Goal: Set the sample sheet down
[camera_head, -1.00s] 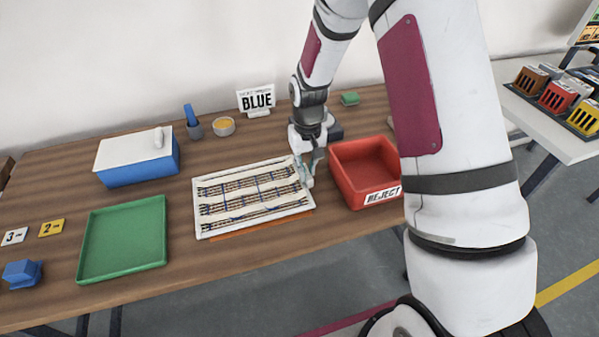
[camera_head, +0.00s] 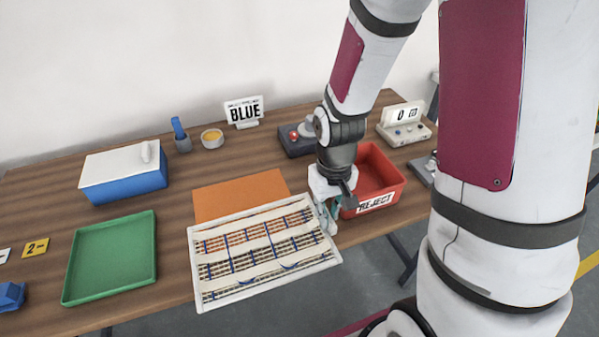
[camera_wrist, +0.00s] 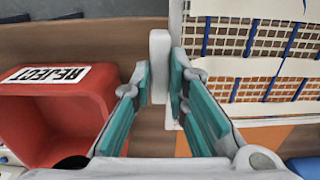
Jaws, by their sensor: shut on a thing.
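The sample sheet (camera_head: 262,250) is a white-framed mesh panel with dark and orange bands and blue strips. Whether the sheet touches the table is hard to tell.
The red REJECT bin (camera_head: 372,180) stands just right of and behind my gripper. A green tray (camera_head: 112,256) lies to the left, with a blue box with a white lid (camera_head: 125,172) behind it.

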